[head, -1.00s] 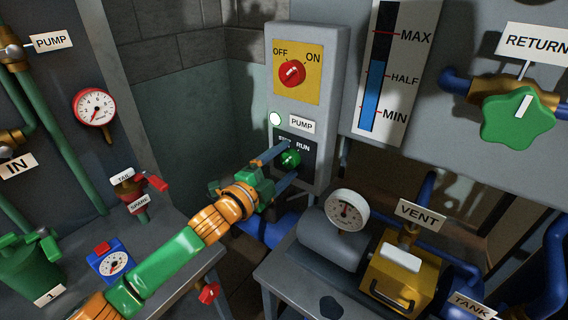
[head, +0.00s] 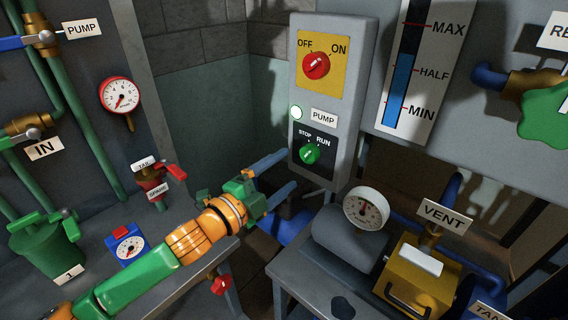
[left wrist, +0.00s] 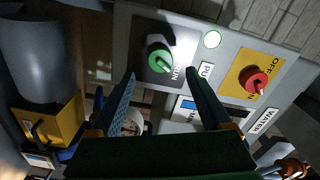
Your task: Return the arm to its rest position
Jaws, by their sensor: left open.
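My left arm, green and orange, comes in from the lower left in the head view. Its gripper (head: 275,178) is open and empty, just left of and below the green STOP/RUN knob (head: 310,154) on the grey pump box (head: 368,60). In the left wrist view the two fingers (left wrist: 158,95) are spread, with the green knob (left wrist: 159,61) beyond them and apart from them. The red OFF/ON knob (head: 316,66) sits above on a yellow plate. A round lamp (head: 296,112) beside the PUMP label is pale and bright. My right gripper is not in view.
A grey bench with a gauge (head: 366,207) and a yellow VENT box (head: 412,275) stands at the lower right. A left table holds a green canister (head: 45,245), a blue gauge (head: 126,245) and a red-handled valve (head: 155,183). A level scale (head: 418,70) hangs right of the pump box.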

